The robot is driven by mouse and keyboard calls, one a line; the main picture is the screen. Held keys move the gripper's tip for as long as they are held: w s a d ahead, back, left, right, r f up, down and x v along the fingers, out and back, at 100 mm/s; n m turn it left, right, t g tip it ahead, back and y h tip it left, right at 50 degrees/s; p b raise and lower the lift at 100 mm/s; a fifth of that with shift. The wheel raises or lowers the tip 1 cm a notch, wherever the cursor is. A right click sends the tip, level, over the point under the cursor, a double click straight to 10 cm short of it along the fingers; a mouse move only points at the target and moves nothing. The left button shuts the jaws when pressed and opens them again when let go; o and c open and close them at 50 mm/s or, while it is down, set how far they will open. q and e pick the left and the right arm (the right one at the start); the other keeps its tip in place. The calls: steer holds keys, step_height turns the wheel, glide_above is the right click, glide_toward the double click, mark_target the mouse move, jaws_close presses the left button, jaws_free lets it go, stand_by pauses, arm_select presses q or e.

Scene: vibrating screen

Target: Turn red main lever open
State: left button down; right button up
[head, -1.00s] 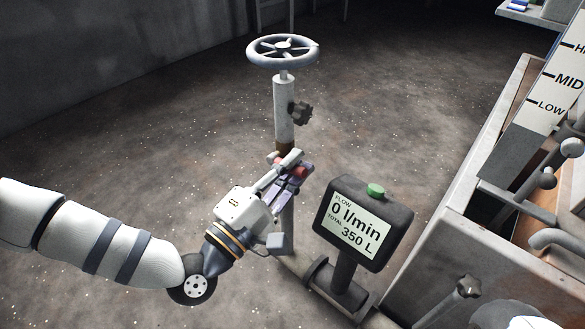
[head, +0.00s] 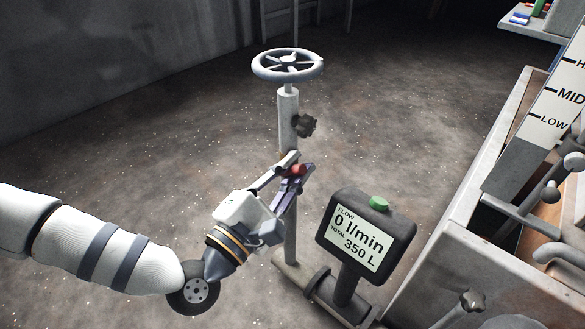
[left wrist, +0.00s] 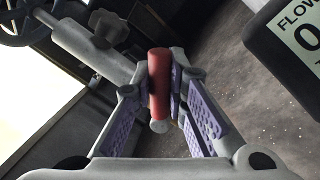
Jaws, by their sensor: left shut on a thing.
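The red main lever (head: 294,169) is a short red grip on the upright grey pipe (head: 288,110), below the handwheel. In the left wrist view the red lever (left wrist: 159,84) stands between the purple-padded fingers. My left gripper (head: 297,168) is shut on the lever, reaching in from the lower left; its fingers (left wrist: 153,90) hide part of the lever's joint with the pipe.
A grey handwheel (head: 288,65) tops the pipe, with a dark knob (head: 304,126) on its side. A flow meter (head: 367,235) reading 0 l/min and 350 L stands close right of the gripper. A large grey machine (head: 455,225) fills the right. The floor at left is clear.

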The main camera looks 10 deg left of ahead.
arm_select(q)
steer(key=c, duration=1.6)
jaws_free()
steer(key=shift+o, duration=0.2)
